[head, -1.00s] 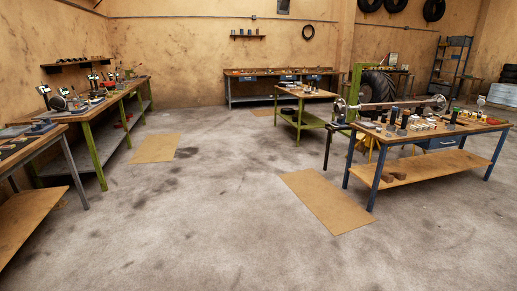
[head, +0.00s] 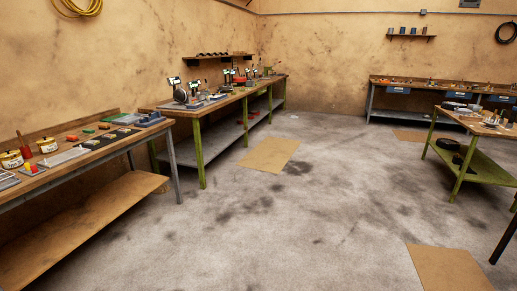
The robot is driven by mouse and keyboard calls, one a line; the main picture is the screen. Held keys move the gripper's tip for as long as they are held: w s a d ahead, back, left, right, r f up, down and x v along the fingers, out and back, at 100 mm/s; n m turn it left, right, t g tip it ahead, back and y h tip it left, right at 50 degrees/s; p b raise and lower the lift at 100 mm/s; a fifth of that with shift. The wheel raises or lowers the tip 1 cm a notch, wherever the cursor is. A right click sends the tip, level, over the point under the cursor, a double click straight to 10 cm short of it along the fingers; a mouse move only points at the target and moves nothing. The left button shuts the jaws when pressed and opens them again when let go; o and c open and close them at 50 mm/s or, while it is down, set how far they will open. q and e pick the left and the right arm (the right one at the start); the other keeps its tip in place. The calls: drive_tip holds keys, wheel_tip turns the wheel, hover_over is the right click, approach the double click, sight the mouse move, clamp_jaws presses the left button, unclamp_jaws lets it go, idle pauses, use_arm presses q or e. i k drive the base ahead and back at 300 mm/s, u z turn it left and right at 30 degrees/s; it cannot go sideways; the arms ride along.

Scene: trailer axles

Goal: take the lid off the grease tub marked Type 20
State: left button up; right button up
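Two small pale tubs with yellow lids stand on the near left workbench (head: 90,171). One tub (head: 12,160) is at the left picture edge and the other tub (head: 47,146) is a little farther right. Both carry a dark label whose writing is too small to read, so I cannot tell which is Type 20. Both look closed and upright. Neither of my grippers is in view.
A red bottle (head: 24,146) stands between the tubs. Trays and small coloured blocks lie around them. A longer green-legged bench (head: 199,106) continues beyond. A green table (head: 476,124) stands at right. The middle floor is open, with flat brown mats (head: 270,154).

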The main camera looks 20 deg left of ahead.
sight(45, 140)
drive_tip(key=u, duration=1.1)
drive_tip(key=i, duration=1.3)
drive_tip(key=u, duration=1.15)
drive_tip(key=i, duration=0.6)
drive_tip(key=u, duration=0.2)
